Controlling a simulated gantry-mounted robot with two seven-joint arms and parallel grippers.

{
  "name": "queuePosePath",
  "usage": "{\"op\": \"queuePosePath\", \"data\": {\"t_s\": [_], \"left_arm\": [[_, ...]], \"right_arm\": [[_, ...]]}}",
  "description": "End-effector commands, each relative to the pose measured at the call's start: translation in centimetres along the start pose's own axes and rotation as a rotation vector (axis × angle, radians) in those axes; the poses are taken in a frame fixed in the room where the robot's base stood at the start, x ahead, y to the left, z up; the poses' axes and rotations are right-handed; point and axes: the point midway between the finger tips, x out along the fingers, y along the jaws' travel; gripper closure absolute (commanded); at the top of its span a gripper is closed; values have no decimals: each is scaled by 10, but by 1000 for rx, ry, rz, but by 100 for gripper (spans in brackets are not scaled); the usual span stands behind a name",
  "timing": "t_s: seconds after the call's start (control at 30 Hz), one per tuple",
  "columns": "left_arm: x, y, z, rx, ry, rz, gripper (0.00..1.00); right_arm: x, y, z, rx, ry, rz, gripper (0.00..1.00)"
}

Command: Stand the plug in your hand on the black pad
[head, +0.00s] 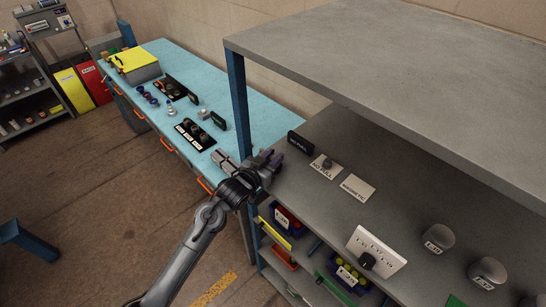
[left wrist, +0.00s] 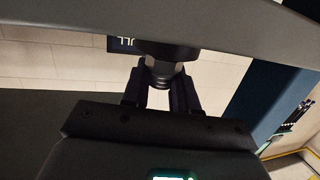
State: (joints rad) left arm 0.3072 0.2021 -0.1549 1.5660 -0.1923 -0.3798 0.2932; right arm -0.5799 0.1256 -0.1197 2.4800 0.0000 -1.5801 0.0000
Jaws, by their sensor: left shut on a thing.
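My left gripper (head: 267,162) is at the left end of the grey shelf, in front of the blue post. In the left wrist view its two fingers (left wrist: 160,92) are closed on a plug (left wrist: 162,70) with a grey metallic body and a wider dark end. The plug is hard to make out in the head view. A black piece with pale lettering (head: 298,142) is on the shelf just beyond the gripper, and part of it shows behind the plug in the left wrist view (left wrist: 120,44). I cannot tell whether it is the black pad or a sign.
A white label with a dark plug (head: 327,162) and a blank-topped white label (head: 357,188) lie to the right. A white panel (head: 376,250) and grey domed pieces (head: 438,238) stand farther right. The upper shelf (head: 400,60) overhangs. A blue bench (head: 185,75) is at left.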

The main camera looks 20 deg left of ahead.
Motion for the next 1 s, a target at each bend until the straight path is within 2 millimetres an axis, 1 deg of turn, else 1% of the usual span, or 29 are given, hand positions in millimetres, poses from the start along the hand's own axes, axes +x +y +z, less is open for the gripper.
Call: {"op": "queuePosePath", "data": {"t_s": [0.2,0.23,0.3,0.4,0.67,0.77,0.87,1.0], "left_arm": [[1,0,3,0,0,0,100],[1,0,4,0,0,0,70],[0,0,3,0,0,0,60],[0,0,3,0,0,0,46],[0,0,2,0,0,0,46],[0,0,-2,0,1,0,46],[-7,0,1,1,1,0,46],[-25,0,2,2,0,0,46]], "right_arm": [[2,-1,0,5,1,-4,57],[2,-1,0,6,1,-4,57],[1,-2,0,7,1,-6,57],[1,-2,0,9,2,-7,57],[1,-2,0,8,2,-7,57],[-1,-2,-1,8,2,-7,57],[1,-2,0,7,2,-6,57],[4,-1,1,3,1,-3,57]]}}
